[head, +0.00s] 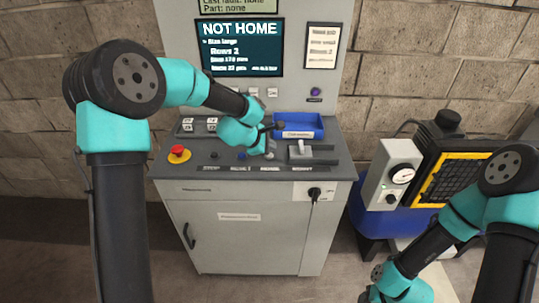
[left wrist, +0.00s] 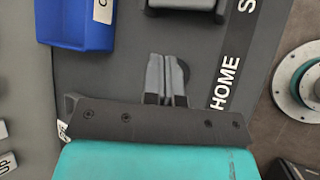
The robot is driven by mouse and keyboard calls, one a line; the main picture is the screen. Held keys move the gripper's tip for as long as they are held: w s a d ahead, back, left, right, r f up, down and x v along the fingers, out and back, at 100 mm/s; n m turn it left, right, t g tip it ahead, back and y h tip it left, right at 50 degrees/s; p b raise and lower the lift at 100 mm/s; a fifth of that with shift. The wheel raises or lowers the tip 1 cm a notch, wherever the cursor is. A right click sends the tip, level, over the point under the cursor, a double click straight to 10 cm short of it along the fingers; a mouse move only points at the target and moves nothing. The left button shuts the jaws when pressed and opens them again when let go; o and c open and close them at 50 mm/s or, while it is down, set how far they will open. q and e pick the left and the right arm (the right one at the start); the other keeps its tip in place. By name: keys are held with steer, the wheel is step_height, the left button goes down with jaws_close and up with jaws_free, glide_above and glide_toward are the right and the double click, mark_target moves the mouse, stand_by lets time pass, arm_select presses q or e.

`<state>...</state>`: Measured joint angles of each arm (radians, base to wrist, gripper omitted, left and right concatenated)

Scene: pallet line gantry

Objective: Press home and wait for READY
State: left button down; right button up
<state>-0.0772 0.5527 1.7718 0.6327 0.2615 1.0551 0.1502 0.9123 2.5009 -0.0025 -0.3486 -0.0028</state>
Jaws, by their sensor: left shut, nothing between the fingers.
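The screen (head: 240,47) at the back of the console reads NOT HOME. My left gripper (head: 268,150) is over the console's front row of controls. In the left wrist view its two fingers (left wrist: 165,62) are shut with nothing between them. A dark round button (left wrist: 183,75) shows partly from behind the fingers, beside the HOME label (left wrist: 225,83). The fingers hide the rest of the button, and I cannot tell whether they touch it. The gripper of my right arm is outside the head view.
A red emergency stop (head: 179,153) is at the console's left. A blue tray (head: 305,120) stands at its back right, with a grey lever fixture (head: 301,152) in front. A box with a dial (head: 394,174) stands to the right of the console.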

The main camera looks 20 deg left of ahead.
mark_target(270, 156)
arm_select(q)
steer(key=shift+f, duration=0.2)
stand_by(0.6)
steer(key=shift+f, duration=0.25)
steer(key=shift+f, duration=0.45)
stand_by(1.1)
steer(key=shift+r, duration=3.4)
